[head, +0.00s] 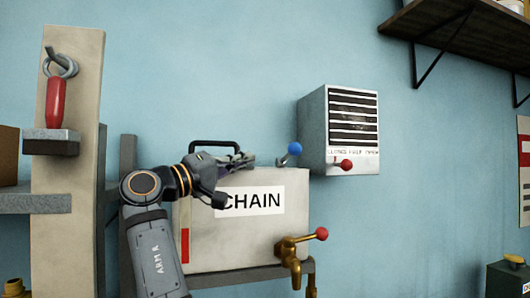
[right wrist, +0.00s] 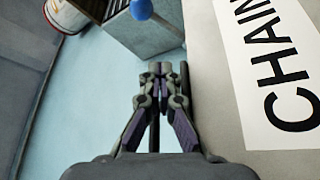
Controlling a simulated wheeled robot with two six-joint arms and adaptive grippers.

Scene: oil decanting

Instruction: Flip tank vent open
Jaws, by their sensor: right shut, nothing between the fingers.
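The beige tank (head: 205,245) with the label CHAIN stands on a shelf. The tank vent's blue-knobbed lever (head: 294,148) sticks up at the tank's top right. In the right wrist view its blue knob (right wrist: 141,9) is at the top edge, beyond my fingertips. My right gripper (head: 249,160) is over the tank's top, left of the blue knob and apart from it. In the right wrist view the right gripper (right wrist: 161,68) is shut and empty. The lever's base is partly hidden in the head view. My left gripper is not in view.
A louvred wall box (head: 352,115) with a red-knobbed lever (head: 344,165) hangs right of the vent. A brass tap (head: 289,252) with a red knob is on the tank's front. A black handle (head: 215,146) rises behind my right gripper.

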